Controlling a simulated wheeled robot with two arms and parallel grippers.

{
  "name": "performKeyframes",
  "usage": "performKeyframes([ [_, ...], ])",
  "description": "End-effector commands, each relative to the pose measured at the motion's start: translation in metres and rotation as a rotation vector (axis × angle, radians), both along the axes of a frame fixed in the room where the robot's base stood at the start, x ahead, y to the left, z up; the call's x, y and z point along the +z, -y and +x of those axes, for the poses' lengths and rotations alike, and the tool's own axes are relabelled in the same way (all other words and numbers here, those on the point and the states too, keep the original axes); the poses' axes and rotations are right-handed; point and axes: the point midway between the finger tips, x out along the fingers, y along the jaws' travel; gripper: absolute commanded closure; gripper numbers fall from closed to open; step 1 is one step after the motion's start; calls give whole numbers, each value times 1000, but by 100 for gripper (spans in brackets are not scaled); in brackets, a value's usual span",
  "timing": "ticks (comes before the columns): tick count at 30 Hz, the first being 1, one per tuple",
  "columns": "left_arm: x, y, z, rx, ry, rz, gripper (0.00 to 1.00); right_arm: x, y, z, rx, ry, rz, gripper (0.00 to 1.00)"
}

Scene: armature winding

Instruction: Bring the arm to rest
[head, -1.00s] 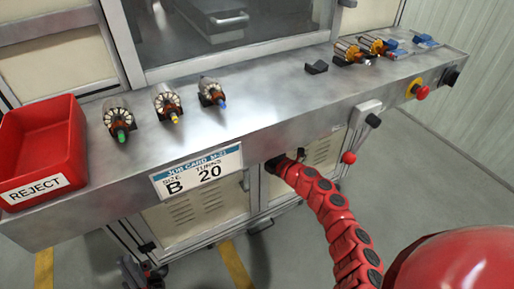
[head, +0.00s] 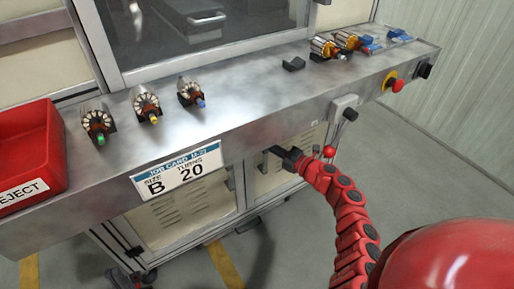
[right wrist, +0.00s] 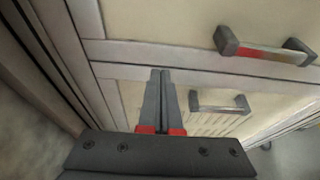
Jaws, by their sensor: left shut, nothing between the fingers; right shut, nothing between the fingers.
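The steel bench (head: 240,95) holds a red reject bin (head: 30,160), three armatures (head: 146,105) and two more (head: 325,47) near blue parts. A job card (head: 180,173) and red stop button (head: 397,86) are on its front. Floor at right (head: 420,175) is clear.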

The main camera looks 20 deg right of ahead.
Motion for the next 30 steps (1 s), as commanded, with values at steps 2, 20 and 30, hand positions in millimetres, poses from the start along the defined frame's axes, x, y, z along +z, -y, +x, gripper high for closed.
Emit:
performKeyframes([
  [2, -1, 0, 0, 0, 0, 0, 100, 0, 5, 0, -1, 0, 1, 100],
  [20, -1, 0, 0, 0, 0, 0, 100, -27, -150, -115, 412, -5, 535, 100],
  [30, -1, 0, 0, 0, 0, 0, 100, 95, -167, -277, 705, 399, 1261, 100],
])
